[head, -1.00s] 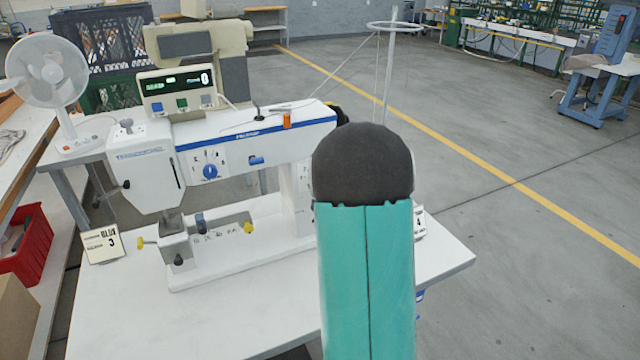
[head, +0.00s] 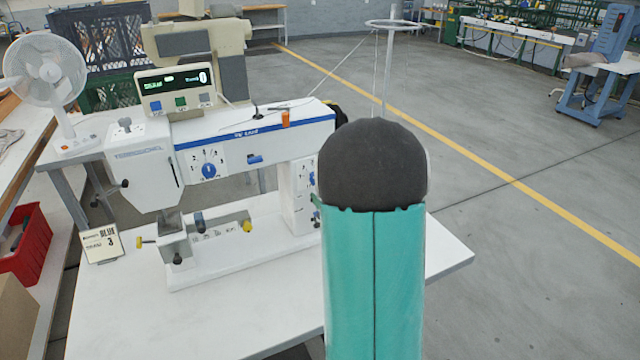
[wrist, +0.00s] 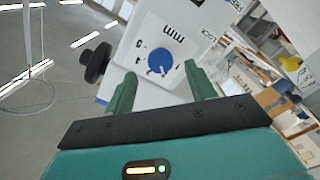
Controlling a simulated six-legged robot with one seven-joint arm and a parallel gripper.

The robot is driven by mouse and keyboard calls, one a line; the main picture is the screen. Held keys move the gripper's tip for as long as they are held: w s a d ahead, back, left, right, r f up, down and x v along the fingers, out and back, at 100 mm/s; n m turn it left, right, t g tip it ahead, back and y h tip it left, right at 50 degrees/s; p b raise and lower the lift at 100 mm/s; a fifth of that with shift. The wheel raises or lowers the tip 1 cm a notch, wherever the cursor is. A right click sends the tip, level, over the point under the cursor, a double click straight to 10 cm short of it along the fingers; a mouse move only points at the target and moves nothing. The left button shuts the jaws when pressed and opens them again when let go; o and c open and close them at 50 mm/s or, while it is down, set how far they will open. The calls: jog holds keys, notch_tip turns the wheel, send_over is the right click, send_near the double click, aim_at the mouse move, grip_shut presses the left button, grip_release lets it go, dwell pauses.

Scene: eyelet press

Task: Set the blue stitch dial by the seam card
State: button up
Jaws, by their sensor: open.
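A blue dial (wrist: 161,63) sits on a white panel marked "mm" with numbers around it in the wrist view. My gripper (wrist: 160,72) is open, its two green fingers either side of the dial in the picture; I cannot tell if they touch it. In the head view, a blue dial (head: 208,170) is on the front of the white sewing machine (head: 250,140), and smaller blue controls show on its right column (head: 302,190). The seam card (head: 101,244) stands at the table's left and appears to read "BLUE" and "3". My arm hides the gripper in the head view.
A black knob (wrist: 96,62) is left of the dial in the wrist view. The machine stands on a white table (head: 130,320) with a display box (head: 178,90) on top. A fan (head: 45,75) and a red bin (head: 22,245) are at left. The front of the table is clear.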

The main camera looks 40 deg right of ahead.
jog(key=v, duration=0.9)
jog(key=shift+s+a, duration=0.15)
jog(key=shift+s, duration=0.2)
jog(key=w+a+r+m+g, duration=0.2)
jog(key=a+r+g, duration=0.1)
jog(key=a, duration=0.3)
jog(key=w+a+r+m+g, duration=0.1)
jog(key=a+r+m+g, duration=0.2)
jog(key=a, duration=0.4)
jog(key=s+a+g+y, duration=0.2)
jog(key=s+a+g, duration=0.1)
jog(key=s+a, duration=0.4)
jog(key=s+a+r+g+y, duration=0.1)
jog(key=s+a+g+y, duration=0.1)
jog(key=s+a, duration=0.5)
jog(key=a+y, duration=0.1)
jog(key=a, duration=0.4)
jog(key=shift+a+r+m+g, duration=0.25)
jog(key=shift+a+m+g, duration=0.15)
